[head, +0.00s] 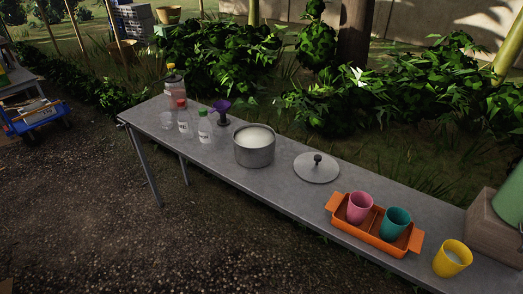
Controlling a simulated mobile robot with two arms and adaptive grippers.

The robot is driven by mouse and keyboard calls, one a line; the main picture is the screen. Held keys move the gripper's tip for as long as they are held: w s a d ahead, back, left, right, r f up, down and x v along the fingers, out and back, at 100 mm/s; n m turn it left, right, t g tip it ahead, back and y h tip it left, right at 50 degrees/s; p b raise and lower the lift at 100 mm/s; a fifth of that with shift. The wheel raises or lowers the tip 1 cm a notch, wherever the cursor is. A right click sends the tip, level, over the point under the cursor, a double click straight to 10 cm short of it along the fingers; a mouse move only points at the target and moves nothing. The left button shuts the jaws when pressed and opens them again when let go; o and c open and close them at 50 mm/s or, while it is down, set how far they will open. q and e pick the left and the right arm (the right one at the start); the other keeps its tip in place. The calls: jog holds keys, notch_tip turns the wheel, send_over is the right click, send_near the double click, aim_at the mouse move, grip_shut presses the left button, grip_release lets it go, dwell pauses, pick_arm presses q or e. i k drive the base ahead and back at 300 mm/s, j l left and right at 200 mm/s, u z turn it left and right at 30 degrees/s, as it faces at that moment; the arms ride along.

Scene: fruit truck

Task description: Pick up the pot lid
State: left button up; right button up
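The pot lid (308,172) is a round grey metal disc with a dark knob on top. It lies flat on the long grey table (290,207), knob up, near the table's far edge. A grey metal pot (254,155) stands to its left, uncovered, with whitish contents showing inside. The lid and pot are apart. Neither of my grippers shows in the head view.
An orange tray (344,226) holds a pink cup (360,208) and a teal cup (395,224), right of the lid. A yellow cup (452,258) stands further right. Bottles, a jar (175,85) and a purple item (222,106) stand left of the pot. Bushes (340,102) grow behind the table.

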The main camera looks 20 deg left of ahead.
aim_at(313, 168)
jog(key=i+j+z, duration=0.1)
jog(key=j, duration=0.2)
jog(key=i+j+z, duration=0.1)
jog(key=j, duration=0.25)
jog(key=i+j, duration=0.25)
jog(key=i+j+z, duration=0.15)
jog(key=j, duration=0.3)
